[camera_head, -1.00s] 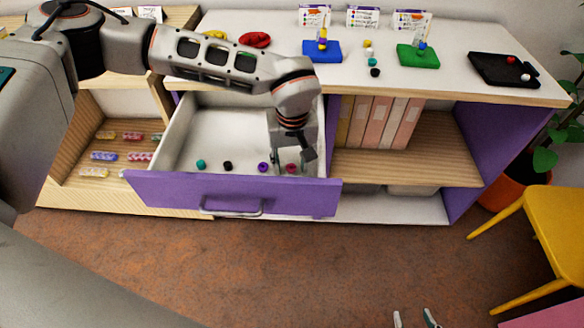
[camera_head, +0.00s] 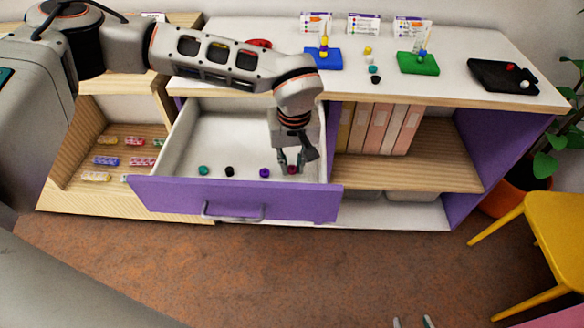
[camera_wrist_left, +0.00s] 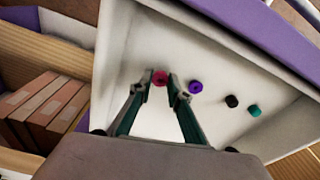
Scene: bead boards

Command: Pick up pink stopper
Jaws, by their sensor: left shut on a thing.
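The pink stopper (camera_head: 292,170) is at the right end of a row of small stoppers in the open drawer; it also shows in the left wrist view (camera_wrist_left: 160,79). My left gripper (camera_head: 289,168) reaches down into the drawer with its fingertips on both sides of the pink stopper, shut on it. In the left wrist view the fingertips (camera_wrist_left: 161,76) flank the stopper, which appears at the drawer floor. My right gripper (camera_head: 412,322) shows only its two fingertips at the bottom edge, apart and empty.
A purple stopper (camera_head: 265,173), a black stopper (camera_head: 229,171) and a teal stopper (camera_head: 203,170) lie left of the pink one. The purple drawer front (camera_head: 236,199) stands close in front. The cabinet top (camera_head: 440,87) overhangs behind, carrying bead boards.

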